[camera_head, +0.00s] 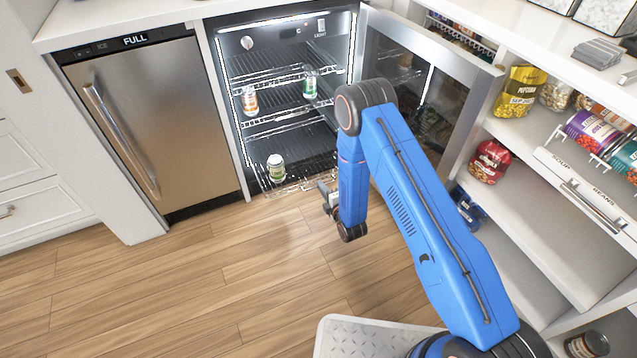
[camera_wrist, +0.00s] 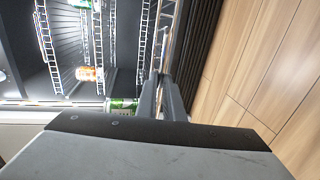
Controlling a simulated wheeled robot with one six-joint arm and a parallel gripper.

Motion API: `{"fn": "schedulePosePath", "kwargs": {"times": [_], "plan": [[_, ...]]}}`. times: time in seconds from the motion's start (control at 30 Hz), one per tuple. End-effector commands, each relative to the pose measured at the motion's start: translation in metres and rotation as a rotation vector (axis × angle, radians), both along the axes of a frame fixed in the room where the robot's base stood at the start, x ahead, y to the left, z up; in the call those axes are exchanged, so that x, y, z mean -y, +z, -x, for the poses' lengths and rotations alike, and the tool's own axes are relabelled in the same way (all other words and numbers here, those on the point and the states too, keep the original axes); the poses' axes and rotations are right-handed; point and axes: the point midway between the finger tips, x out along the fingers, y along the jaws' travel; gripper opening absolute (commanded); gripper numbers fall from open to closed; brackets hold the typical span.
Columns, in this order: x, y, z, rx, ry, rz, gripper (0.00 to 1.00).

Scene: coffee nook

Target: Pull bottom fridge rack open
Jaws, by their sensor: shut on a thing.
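The fridge (camera_head: 228,90) stands open with its door (camera_head: 463,118) swung out to the right. The bottom rack (camera_head: 300,184) is a wire shelf low in the fridge, with its front edge at or slightly past the opening. A green-and-white can (camera_head: 275,162) stands upright on its left part. My gripper (camera_head: 326,193) is at the rack's front right, partly hidden by my arm. In the wrist view my gripper (camera_wrist: 163,82) is shut on the front wire of the bottom rack (camera_wrist: 167,35). The exact contact is small and partly hidden by the fingers.
An orange can (camera_head: 250,100) and a green can (camera_head: 310,84) stand on higher racks. An ice maker (camera_head: 150,120) is to the left. Open pantry shelves (camera_head: 530,200) are to the right. The wood floor (camera_head: 200,285) before the fridge is clear.

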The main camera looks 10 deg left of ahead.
Motion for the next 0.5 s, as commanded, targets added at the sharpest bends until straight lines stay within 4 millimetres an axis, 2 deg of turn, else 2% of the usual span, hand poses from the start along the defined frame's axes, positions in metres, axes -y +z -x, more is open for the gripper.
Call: {"fn": "schedulePosePath", "kwargs": {"times": [0.47, 0.5], "plan": [[0.0036, -0.0009, 0.0053, -0.002, 0.0, 0.001, 0.0], [0.0035, -0.0009, 0.0052, -0.002, 0.0, 0.001, 0.12]]}}
